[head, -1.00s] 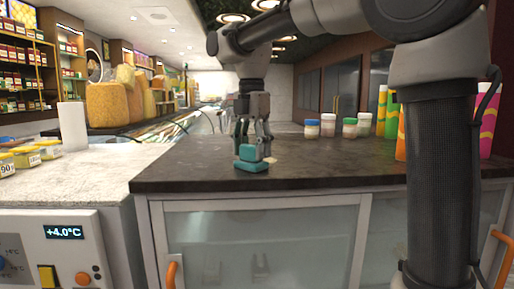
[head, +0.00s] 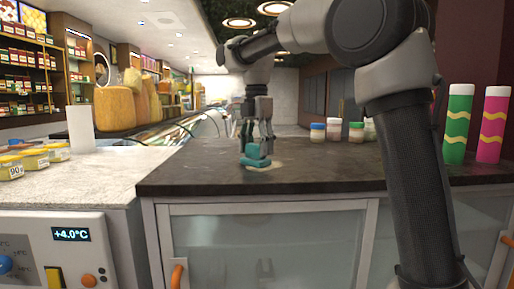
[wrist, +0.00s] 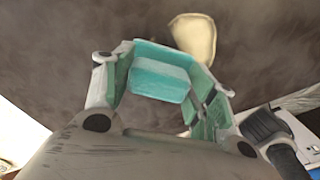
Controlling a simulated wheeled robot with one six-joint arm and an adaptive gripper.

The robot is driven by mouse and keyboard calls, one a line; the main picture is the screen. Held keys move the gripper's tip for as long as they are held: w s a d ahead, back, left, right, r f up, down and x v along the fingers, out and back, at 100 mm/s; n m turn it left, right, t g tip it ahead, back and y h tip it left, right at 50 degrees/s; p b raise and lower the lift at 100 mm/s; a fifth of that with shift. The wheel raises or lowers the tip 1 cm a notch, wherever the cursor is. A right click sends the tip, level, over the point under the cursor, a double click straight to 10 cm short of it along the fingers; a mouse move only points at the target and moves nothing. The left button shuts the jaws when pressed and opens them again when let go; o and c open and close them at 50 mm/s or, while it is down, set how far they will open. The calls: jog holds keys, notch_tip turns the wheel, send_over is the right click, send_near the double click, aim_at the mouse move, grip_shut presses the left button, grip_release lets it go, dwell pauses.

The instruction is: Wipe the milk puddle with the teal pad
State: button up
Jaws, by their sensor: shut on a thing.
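My gripper (head: 257,143) points down over the dark counter top and is shut on the teal pad (head: 255,161). The pad also shows between the fingers in the wrist view (wrist: 160,72). The pad is at or just above the counter surface; I cannot tell whether it touches. The cream milk puddle (head: 275,167) lies on the counter beside the pad, partly hidden behind it in the head view. In the wrist view the puddle (wrist: 193,38) lies beyond the pad to the upper right, with its near end close to a finger.
The dark counter (head: 330,166) is clear around the puddle. Several small lidded jars (head: 334,128) stand at its back right. Green (head: 457,125) and pink (head: 492,125) patterned tumblers stand at the right. A pale counter (head: 95,175) with yellow-lidded tubs (head: 35,159) is at the left.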

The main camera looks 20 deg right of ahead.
jog(key=shift+w+d, duration=0.2)
jog(key=shift+w, duration=0.8)
jog(key=shift+w+d, duration=0.2)
jog(key=shift+w, duration=0.8)
jog(key=shift+r, duration=0.15)
jog(key=shift+r, duration=2.9)
notch_tip(320, 180, up, 3)
